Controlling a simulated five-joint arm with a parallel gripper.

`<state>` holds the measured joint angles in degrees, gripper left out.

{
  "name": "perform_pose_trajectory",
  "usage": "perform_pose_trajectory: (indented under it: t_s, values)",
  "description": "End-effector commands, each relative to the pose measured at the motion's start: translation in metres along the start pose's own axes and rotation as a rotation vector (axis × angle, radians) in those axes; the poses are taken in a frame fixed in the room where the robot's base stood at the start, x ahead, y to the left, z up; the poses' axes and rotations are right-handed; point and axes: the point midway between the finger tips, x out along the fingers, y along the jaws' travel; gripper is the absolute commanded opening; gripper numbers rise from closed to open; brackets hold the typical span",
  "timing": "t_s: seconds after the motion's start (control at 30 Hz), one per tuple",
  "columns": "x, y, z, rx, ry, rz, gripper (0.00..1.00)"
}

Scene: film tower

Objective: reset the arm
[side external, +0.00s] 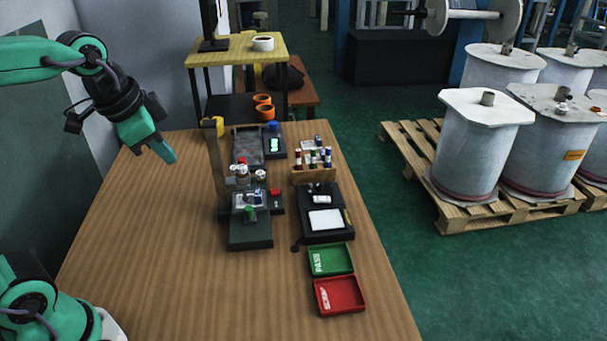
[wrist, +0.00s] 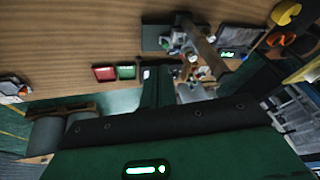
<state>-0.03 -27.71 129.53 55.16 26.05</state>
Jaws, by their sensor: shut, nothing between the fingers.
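My green gripper (side external: 167,153) is in the air over the left back part of the wooden table (side external: 165,235). It points down and to the right, and its fingers are shut with nothing between them. In the side view it is to the left of the black test stand (side external: 249,233) and clear of everything on the table. In the wrist view, a green gripper part (wrist: 150,92) shows near the middle, with the table's objects beyond it.
A green PASS tray (side external: 330,259) and a red tray (side external: 338,295) lie at the table's right front. A wooden rack (side external: 313,176) holds several small cylinders. A dark pad with a white sheet (side external: 326,220) is nearby. The table's left half is bare.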

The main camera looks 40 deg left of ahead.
Motion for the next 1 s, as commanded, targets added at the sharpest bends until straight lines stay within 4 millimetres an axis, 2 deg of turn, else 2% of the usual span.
perform_pose_trajectory:
  t_s: [0.2,0.4,1.0]
  values:
    - [-0.002,0.018,0.037,-0.263,0.053,-0.018,0.0]
    - [0.002,0.028,0.056,-0.415,0.083,-0.021,0.0]
    - [0.003,0.03,0.06,-0.455,0.088,-0.02,0.0]
